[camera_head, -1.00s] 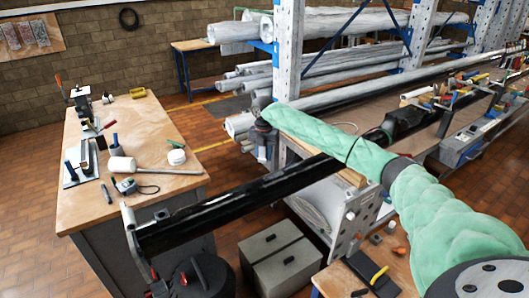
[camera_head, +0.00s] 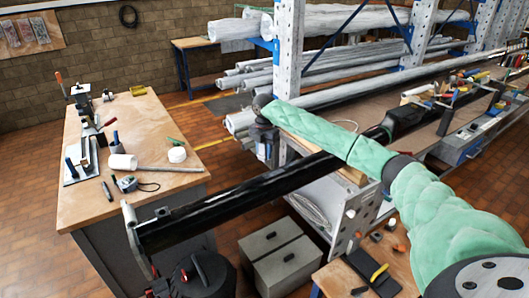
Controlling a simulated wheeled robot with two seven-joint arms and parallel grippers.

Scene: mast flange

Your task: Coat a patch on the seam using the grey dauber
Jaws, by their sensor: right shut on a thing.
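My right arm, in a pale green sleeve, reaches in from the right across the black mast tube. My right gripper (camera_head: 265,148) points down at the far side of the tube, by the rack's upright. It is shut on a small greyish thing, mostly hidden by the gripper; I cannot tell its shape, but it may be the grey dauber. The black mast (camera_head: 250,200) runs from lower left to upper right, with a flange plate (camera_head: 132,240) at its near left end. I cannot make out the seam or any coating on it. My left gripper is not in view.
A rack with wrapped pipes (camera_head: 330,24) stands behind. Grey boxes (camera_head: 285,262) and a dark round container (camera_head: 195,278) are below the mast.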

